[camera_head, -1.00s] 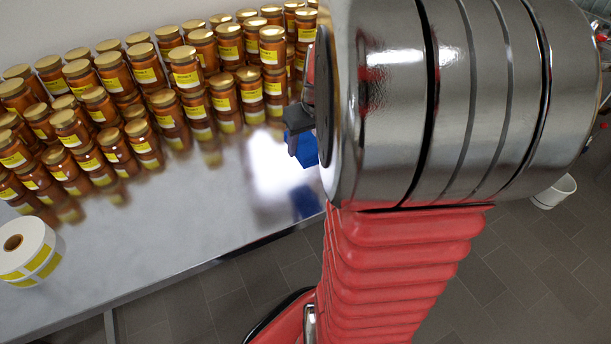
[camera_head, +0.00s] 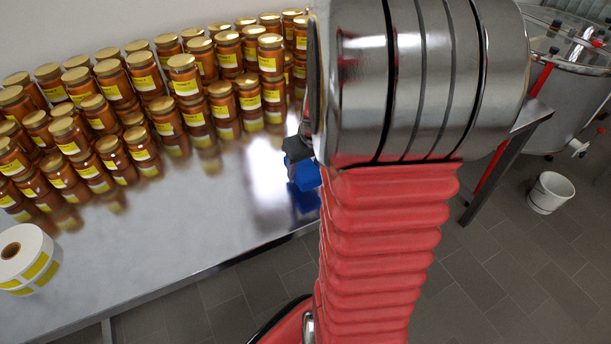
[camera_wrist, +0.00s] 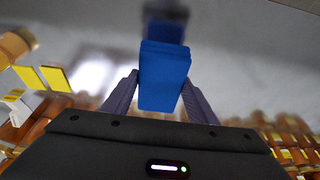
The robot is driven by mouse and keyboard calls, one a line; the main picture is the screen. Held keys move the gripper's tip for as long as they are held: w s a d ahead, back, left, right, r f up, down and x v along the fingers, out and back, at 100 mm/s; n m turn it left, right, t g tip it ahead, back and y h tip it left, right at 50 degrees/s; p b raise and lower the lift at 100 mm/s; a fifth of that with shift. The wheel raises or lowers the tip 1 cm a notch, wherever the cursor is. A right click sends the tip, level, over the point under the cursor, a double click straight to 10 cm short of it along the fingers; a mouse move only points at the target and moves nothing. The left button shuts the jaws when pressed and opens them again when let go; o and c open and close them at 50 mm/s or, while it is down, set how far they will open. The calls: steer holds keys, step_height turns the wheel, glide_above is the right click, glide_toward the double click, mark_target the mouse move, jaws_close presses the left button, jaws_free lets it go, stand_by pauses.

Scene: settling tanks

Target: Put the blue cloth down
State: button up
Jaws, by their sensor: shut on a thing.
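The blue cloth (camera_wrist: 164,78) is a folded block between the two fingers of my gripper (camera_wrist: 158,95) in the wrist view. My gripper is shut on it. In the head view the cloth (camera_head: 305,176) shows beside my arm, over the steel table (camera_head: 200,225). A blue reflection lies just below it on the shiny top. I cannot tell whether the cloth touches the table. My arm hides part of my gripper in the head view.
Stacked honey jars (camera_head: 185,82) with gold lids fill the back and left of the table. A white bucket (camera_head: 550,192) and a steel tank (camera_head: 575,85) stand at the right.

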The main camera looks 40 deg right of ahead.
steer(key=shift+f, duration=1.8)
steer(key=shift+f, duration=0.15)
steer(key=o, duration=1)
steer(key=shift+a, duration=0.1)
steer(key=shift+v, duration=0.75)
steer(key=v, duration=1)
steer(key=shift+s+r, duration=0.1)
steer(key=shift+r, duration=0.3)
